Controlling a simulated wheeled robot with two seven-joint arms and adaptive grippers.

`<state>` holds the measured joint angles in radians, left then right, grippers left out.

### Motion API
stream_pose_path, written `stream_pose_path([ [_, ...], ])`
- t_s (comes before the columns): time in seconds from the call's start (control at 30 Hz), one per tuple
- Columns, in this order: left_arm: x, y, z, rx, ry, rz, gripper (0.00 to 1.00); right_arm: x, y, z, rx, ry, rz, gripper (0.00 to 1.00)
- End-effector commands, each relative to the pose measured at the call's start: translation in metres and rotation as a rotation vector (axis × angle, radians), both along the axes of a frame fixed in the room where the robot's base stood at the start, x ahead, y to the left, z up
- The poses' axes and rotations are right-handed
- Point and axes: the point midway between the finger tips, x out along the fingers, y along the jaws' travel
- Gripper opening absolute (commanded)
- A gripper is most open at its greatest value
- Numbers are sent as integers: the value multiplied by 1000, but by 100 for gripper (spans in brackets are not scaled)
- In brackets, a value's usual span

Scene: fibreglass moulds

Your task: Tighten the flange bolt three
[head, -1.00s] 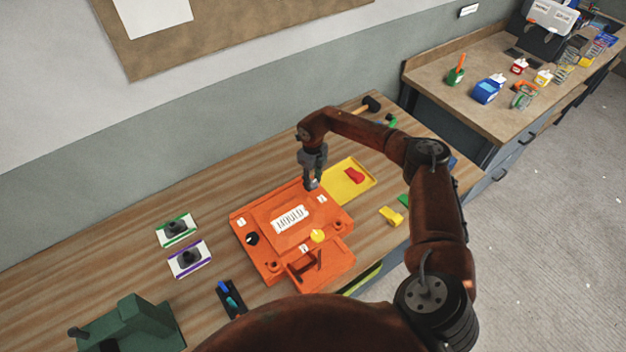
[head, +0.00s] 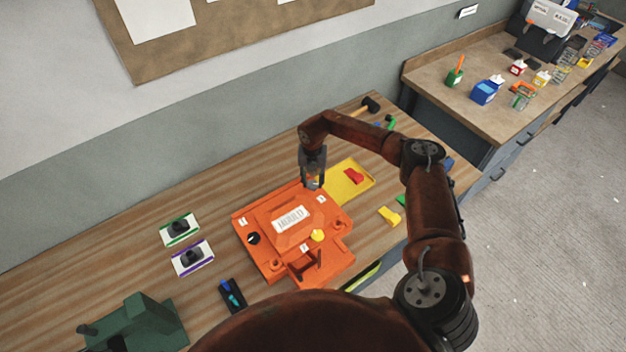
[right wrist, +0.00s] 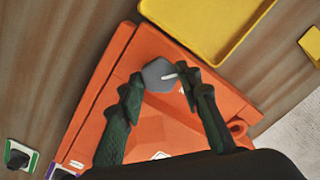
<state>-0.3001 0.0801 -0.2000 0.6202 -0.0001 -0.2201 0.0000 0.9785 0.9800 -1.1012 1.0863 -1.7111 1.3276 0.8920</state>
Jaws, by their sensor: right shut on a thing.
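The orange mould (head: 280,255) lies on the wooden bench, with a raised panel and a MOULD label (head: 291,219) on top. My right gripper (head: 313,185) points down at the mould's far corner, beside the yellow tray. In the right wrist view, its two dark fingers (right wrist: 160,85) sit on either side of a grey hexagonal bolt head (right wrist: 158,73) with a white mark, and are shut on it. The bolt is at the mould's edge. A small number tag (head: 322,198) is near that corner; its number is too small to read. My left gripper is out of view.
A yellow tray (head: 362,190) with a red piece (head: 354,175) lies right of the mould. A yellow block (head: 389,215) stands nearer the bench edge. Two white cards (head: 180,230) with dark parts and a green machine (head: 135,322) are at left.

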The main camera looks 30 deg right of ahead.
Motion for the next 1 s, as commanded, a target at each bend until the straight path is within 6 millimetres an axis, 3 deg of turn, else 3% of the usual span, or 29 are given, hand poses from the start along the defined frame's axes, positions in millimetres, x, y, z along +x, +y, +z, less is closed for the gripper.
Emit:
stream_pose_path([
  [1.0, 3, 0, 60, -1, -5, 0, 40, 2, -2, 5, 0, -6, -969, 8],
])
